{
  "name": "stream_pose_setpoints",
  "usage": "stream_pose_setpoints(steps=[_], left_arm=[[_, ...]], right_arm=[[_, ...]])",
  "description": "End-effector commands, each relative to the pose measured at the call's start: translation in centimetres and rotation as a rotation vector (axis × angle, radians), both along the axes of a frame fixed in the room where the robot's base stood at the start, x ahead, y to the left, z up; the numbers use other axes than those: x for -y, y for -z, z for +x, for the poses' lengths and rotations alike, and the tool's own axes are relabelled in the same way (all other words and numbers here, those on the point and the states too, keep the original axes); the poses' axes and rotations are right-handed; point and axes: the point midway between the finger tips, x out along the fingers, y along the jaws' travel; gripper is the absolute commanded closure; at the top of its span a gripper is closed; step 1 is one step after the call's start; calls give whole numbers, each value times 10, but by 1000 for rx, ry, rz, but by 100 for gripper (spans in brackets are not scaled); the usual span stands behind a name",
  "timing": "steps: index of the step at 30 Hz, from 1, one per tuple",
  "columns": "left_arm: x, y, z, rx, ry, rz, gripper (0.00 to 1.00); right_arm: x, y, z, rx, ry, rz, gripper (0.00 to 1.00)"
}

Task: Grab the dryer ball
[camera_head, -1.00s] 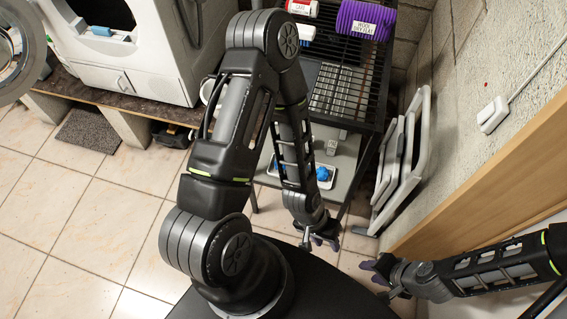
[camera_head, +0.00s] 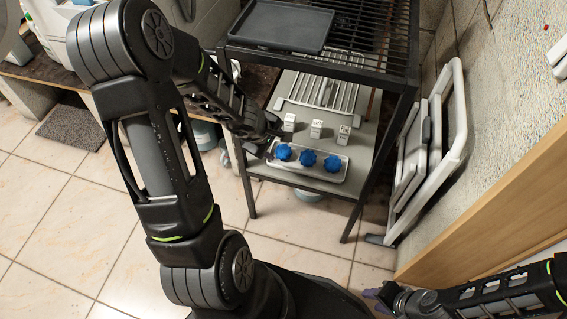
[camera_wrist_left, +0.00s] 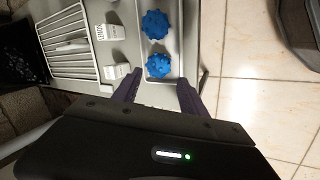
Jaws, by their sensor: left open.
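Three blue knobbly balls, the left ball (camera_head: 283,151), the middle ball (camera_head: 307,158) and the right ball (camera_head: 332,164), sit in a row in a shallow pale tray (camera_head: 316,176) on the lower shelf. My left gripper (camera_head: 268,143) is open and empty, beside the left end of the tray. In the left wrist view, its two purple fingers (camera_wrist_left: 160,92) point toward the nearer ball (camera_wrist_left: 158,66), which lies just beyond the tips. Another ball (camera_wrist_left: 155,24) shows behind it. My right gripper (camera_head: 376,297) is low at the right, partly cut off; its opening is unclear.
Small labelled white blocks (camera_head: 316,128) stand behind the tray, in front of a wire rack (camera_head: 325,90). The black upper shelf (camera_head: 350,62) with a dark tray (camera_head: 280,24) overhangs them. Folded white frames (camera_head: 425,150) lean at the right wall. Tiled floor (camera_head: 80,210) is open.

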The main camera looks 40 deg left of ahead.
Motion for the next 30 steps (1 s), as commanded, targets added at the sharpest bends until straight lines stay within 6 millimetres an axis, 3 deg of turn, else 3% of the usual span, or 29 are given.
stream_pose_setpoints(steps=[9,18,30], left_arm=[[-3,-2,1,6,-17,-4,50],[-3,23,11,5,-16,-3,50],[-3,29,15,5,-15,-3,50]], right_arm=[[0,0,0,1,0,0,64],[3,20,3,5,8,-5,64],[4,24,4,7,10,-6,64]])
